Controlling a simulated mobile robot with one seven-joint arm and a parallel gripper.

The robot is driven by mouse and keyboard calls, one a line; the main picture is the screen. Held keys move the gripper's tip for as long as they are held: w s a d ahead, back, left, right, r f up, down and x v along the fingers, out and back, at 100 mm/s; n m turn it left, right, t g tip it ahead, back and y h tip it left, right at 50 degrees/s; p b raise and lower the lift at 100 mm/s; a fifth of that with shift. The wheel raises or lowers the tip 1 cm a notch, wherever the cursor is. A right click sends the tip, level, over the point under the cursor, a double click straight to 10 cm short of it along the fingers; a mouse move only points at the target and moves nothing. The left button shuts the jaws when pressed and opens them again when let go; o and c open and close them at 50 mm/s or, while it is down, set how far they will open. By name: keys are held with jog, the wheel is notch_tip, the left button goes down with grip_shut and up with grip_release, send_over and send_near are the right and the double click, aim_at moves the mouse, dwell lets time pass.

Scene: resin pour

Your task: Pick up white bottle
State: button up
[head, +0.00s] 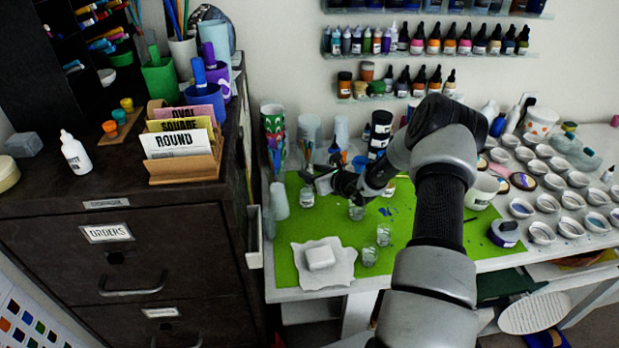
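A small white bottle (75,153) with a pointed nozzle and a dark printed label stands upright on the dark cabinet at the left.
A wooden card holder (185,168) stands right of the cabinet bottle, with a grey block (23,144) to its left. Jars and a white block (320,257) lie on the green mat (290,228). Several small cups crowd the table's right. The cabinet top's front is mostly clear.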

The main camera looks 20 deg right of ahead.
jog(key=shift+x, duration=0.95)
jog(key=shift+c, duration=0.3)
grip_shut()
jog(key=shift+s+f, duration=0.1)
jog(key=shift+f, duration=0.1)
notch_tip(320, 180, up, 10)
jog(key=shift+r+b, duration=0.15)
jog(key=shift+b, duration=0.35)
jog(key=shift+d, duration=0.2)
